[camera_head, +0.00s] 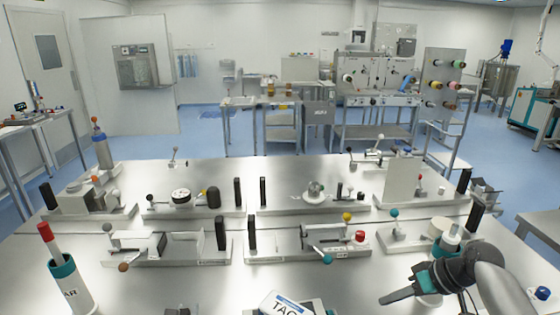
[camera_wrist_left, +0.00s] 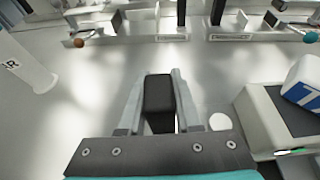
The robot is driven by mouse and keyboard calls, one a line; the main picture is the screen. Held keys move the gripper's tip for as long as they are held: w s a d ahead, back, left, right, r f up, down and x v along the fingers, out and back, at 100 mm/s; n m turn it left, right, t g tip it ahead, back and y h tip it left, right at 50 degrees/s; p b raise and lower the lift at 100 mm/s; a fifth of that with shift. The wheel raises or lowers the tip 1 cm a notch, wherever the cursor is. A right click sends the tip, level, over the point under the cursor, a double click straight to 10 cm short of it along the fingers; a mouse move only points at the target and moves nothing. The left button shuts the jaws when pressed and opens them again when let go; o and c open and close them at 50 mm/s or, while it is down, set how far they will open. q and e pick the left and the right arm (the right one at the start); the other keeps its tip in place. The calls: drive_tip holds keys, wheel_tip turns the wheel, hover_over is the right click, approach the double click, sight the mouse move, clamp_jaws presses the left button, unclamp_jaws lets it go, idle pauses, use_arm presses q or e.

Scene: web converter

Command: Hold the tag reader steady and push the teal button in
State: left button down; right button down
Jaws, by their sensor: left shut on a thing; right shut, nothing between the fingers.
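The tag reader (camera_head: 285,304) is cut off by the bottom edge of the head view; its white top carries a blue label reading "TAG". Its pale body also shows at the right of the left wrist view (camera_wrist_left: 262,118), with a small green mark low on it. My left gripper (camera_wrist_left: 158,100) is shut on a black block (camera_wrist_left: 159,95), left of the reader; I cannot tell whether block and reader are joined. My right gripper (camera_head: 388,298) is shut and empty, to the right of the reader and apart from it. I cannot make out the teal button.
A white bottle marked "AR" (camera_head: 75,289) with a teal ring and red tip stands at the left. Several fixtures with knobs and black posts fill the table's middle and back, including a teal-knobbed lever (camera_head: 327,259). Bare metal table (camera_head: 205,283) lies left of the reader.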

use_arm(q)
drive_tip(key=shift+s+f+p, duration=0.3)
drive_tip(key=shift+f, duration=0.05)
drive_tip(key=c, duration=1.1)
unclamp_jaws()
drive_tip(key=o, duration=0.6)
drive_tip(key=shift+w+r, duration=0.2)
drive_tip(key=shift+r, duration=0.1)
drive_tip(key=v, duration=1.2)
drive_tip(key=shift+r, duration=0.1)
